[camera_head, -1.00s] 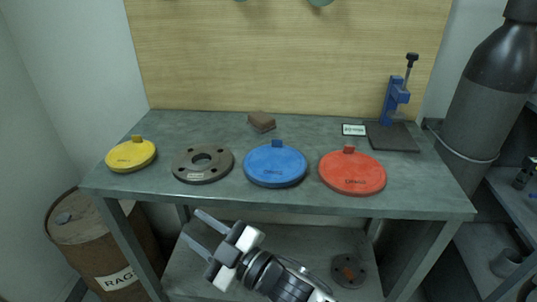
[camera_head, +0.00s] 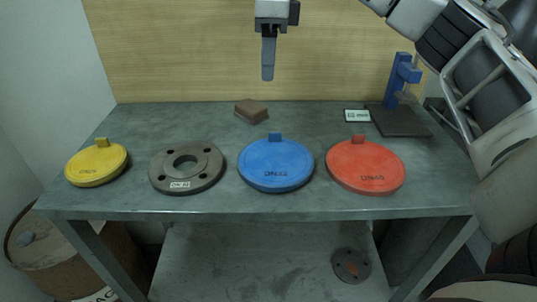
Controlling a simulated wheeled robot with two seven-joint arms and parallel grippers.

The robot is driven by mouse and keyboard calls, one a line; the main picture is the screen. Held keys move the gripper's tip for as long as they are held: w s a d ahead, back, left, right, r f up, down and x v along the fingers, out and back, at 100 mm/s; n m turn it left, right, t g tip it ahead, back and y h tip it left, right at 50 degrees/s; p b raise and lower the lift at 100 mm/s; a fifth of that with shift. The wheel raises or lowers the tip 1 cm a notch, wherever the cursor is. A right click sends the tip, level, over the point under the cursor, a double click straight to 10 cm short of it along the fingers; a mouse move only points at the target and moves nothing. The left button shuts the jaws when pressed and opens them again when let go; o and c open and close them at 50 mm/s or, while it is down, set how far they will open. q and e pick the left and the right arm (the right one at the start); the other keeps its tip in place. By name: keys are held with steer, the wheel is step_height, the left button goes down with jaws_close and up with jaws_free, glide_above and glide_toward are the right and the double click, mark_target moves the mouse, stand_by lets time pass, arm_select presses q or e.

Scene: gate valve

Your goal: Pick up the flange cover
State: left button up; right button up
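Three round covers with small tabs lie on the grey workbench (camera_head: 330,205): a yellow one (camera_head: 96,166) at the left, a blue one (camera_head: 275,166) in the middle and a red one (camera_head: 365,168) at the right. A grey-brown ring flange (camera_head: 187,182) with bolt holes and a white label lies between yellow and blue. My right gripper (camera_head: 268,74) points down above the back of the bench, apart from all covers. It shows edge-on, with one finger visible, so its opening is hidden. My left gripper is not in view.
A brown block (camera_head: 251,111) lies at the back. A small labelled plate (camera_head: 356,116) and a blue press (camera_head: 401,80) on a dark base stand at the back right, near my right arm. A dark disc (camera_head: 351,265) lies on the lower shelf. A rusty drum stands lower left.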

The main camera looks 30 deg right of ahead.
steer(key=d+r, duration=0.1)
steer(key=d, duration=0.1)
steer(key=b, duration=0.4)
glide_toward(276, 157)
steer(key=shift+m+h, duration=0.3)
steer(key=shift+h, duration=0.1)
steer(key=w, duration=0.1)
steer(key=w+d, duration=0.1)
steer(key=w, duration=0.1)
steer(key=w+d, duration=0.1)
steer(key=shift+w+d+f, duration=0.15)
steer(key=shift+d, duration=0.1)
steer(key=shift+f, duration=0.45)
steer(key=f, duration=0.5)
steer(key=shift+a, duration=0.25)
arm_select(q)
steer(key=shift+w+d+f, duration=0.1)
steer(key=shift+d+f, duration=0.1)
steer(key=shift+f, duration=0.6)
arm_select(e)
jaws_close()
